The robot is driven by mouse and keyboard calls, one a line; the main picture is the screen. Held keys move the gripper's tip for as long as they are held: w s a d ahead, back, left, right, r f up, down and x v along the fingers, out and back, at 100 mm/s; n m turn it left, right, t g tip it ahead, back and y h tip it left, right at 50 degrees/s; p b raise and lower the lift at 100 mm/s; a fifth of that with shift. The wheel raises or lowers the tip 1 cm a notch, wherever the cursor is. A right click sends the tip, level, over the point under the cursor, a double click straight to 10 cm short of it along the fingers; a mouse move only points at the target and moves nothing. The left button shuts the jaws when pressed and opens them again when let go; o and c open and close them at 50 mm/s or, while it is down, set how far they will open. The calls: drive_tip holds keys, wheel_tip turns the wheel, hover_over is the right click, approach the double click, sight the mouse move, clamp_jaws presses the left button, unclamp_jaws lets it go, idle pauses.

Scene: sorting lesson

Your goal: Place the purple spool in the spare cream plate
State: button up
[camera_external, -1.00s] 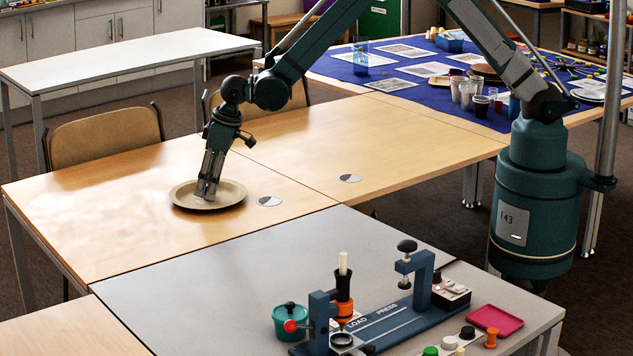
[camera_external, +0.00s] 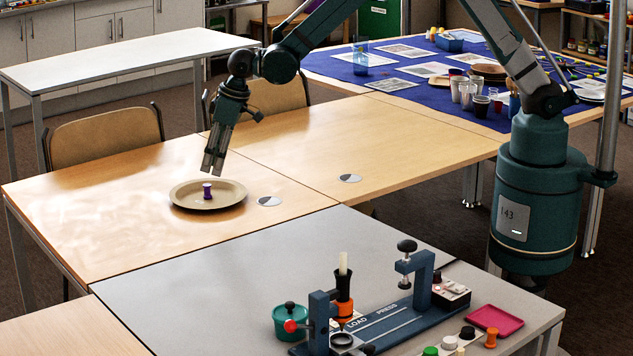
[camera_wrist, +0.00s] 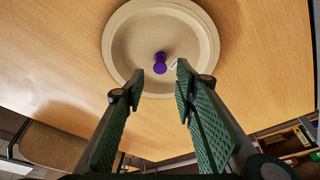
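The purple spool (camera_external: 207,190) stands upright inside the cream plate (camera_external: 234,196), near its middle, on the wooden table. In the wrist view the spool (camera_wrist: 160,63) lies beyond my fingertips, on the bare floor of the plate (camera_wrist: 125,50). My gripper (camera_external: 213,172) is just above the spool in the outside view, pointing down and apart from it. In the wrist view my gripper (camera_wrist: 160,85) has its two green-padded fingers spread, with nothing between them.
Round grey-and-white discs (camera_external: 270,201) lie on the wooden tables. A blue press (camera_external: 390,318), a green pot (camera_external: 288,320), a pink tray (camera_external: 495,319) and several spools, one orange (camera_external: 491,338), are on the grey table.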

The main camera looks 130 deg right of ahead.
drive_tip(key=shift+v, duration=2.25)
drive_tip(key=shift+a, duration=0.1)
drive_tip(key=s+a+r+n+t, duration=0.1)
drive_tip(key=s+a+r, duration=0.1)
drive_tip(key=a+r, duration=0.7)
drive_tip(key=s+a+r+n+t, duration=0.1)
drive_tip(key=s+a+r+n, duration=0.3)
drive_tip(key=a, duration=0.9)
drive_tip(key=s+a+r+m, duration=0.1)
drive_tip(key=a+r, duration=0.7)
drive_tip(key=a, duration=0.3)
drive_tip(key=s+a+n+t+y, duration=0.2)
drive_tip(key=s+a+n, duration=0.3)
drive_tip(key=s+a, duration=1.9)
drive_tip(key=shift+s+a+t, duration=0.2)
drive_tip(key=shift+a+t, duration=0.2)
drive_tip(key=shift+a, duration=0.1)
